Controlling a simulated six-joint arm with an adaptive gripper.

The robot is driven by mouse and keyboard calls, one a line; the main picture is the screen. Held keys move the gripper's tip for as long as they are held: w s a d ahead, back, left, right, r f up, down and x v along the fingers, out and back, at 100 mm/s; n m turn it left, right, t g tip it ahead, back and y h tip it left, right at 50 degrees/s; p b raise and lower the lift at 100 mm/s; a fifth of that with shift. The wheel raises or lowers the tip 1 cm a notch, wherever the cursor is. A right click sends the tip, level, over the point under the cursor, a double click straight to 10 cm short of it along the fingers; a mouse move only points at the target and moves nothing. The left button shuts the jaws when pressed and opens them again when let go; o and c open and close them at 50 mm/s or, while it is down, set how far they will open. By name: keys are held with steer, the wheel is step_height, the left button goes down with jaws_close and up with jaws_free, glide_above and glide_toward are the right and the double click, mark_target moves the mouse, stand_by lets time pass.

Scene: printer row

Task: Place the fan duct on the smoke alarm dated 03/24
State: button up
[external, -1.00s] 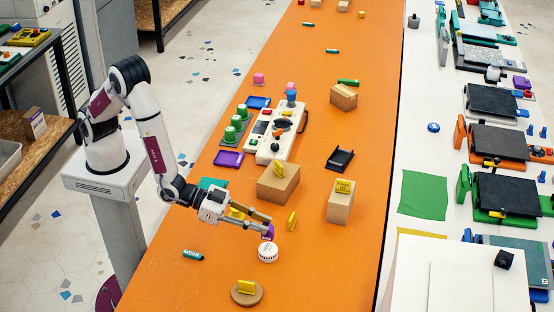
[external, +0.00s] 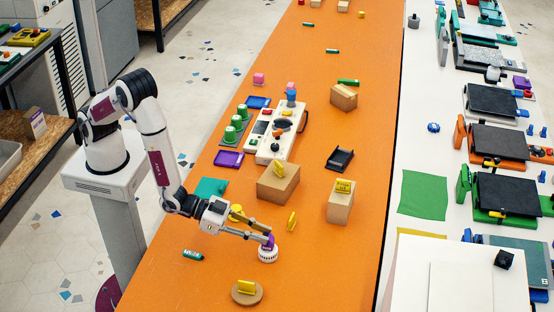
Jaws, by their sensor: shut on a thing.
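The purple fan duct (external: 268,244) is between the fingertips of my gripper (external: 266,239), which is shut on it. The duct is at the top of a round white smoke alarm (external: 268,256) with dark slots around its side. The duct appears to touch the alarm's top, but a small gap cannot be ruled out from this angle. The alarm stands on the orange table (external: 330,265). Its date is too small to read. The fingertips hide part of the duct.
A round wooden base with a yellow sign (external: 246,287) stands in front. A yellow piece (external: 292,221) stands behind the alarm, and a wooden box (external: 278,187) lies farther back. A green cylinder (external: 193,255) lies at left. The table right of the alarm is clear.

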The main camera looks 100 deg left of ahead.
steer(key=shift+f, duration=0.15)
steer(key=o, duration=0.9)
steer(key=shift+c, duration=0.2)
steer(key=shift+r, duration=0.2)
steer(key=v, duration=1.2)
steer(key=shift+r, duration=0.1)
